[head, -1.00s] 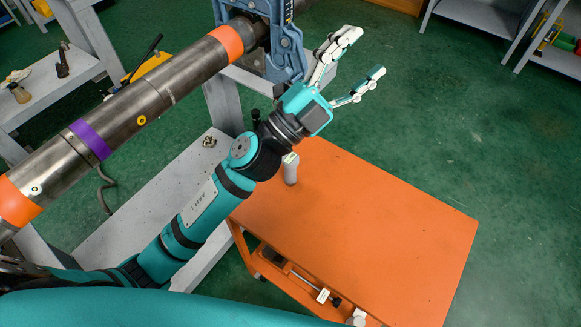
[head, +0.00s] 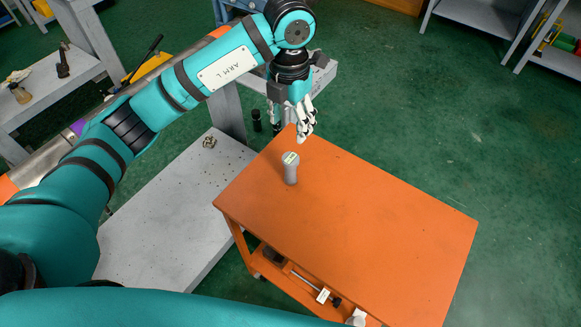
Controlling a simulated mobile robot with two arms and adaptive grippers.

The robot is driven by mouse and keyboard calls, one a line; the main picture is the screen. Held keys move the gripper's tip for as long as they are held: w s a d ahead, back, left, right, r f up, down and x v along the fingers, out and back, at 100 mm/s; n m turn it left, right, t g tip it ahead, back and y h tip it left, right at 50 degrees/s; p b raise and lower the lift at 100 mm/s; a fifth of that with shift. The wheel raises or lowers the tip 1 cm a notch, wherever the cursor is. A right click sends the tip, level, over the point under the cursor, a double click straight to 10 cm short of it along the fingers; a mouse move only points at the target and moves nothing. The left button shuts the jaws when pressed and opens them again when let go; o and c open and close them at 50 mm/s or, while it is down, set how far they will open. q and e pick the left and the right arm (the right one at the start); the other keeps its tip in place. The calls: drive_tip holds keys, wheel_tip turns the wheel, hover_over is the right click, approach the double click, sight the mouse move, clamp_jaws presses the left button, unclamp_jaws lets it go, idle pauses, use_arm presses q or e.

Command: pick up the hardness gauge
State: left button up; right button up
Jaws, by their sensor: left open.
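The hardness gauge looks to be the small grey upright device (head: 291,172) with a pale green display on top. It stands near the far left part of the orange cart top (head: 370,225). My left gripper (head: 303,132) is open and empty, pointing down above the far corner of the cart. It is a little beyond the device in the head view and apart from it. My right gripper is not in view.
A grey bench shelf (head: 170,215) with a small metal part (head: 210,142) lies left of the cart. The cart's lower shelf holds a tool (head: 312,284). My left arm hides most of the steel pipe. The rest of the cart top is clear.

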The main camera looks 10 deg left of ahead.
sight(290, 155)
use_arm(q)
wheel_tip(290, 155, down, 12)
drive_tip(key=shift+r+p, duration=0.25)
drive_tip(key=shift+p, duration=0.8)
drive_tip(key=f+p, duration=0.1)
drive_tip(key=f, duration=0.1)
drive_tip(key=s+f, duration=0.1)
drive_tip(key=f, duration=0.1)
drive_tip(key=shift+d+p, duration=0.2)
drive_tip(key=shift+p, duration=0.15)
drive_tip(key=shift+f, duration=0.65)
clamp_jaws()
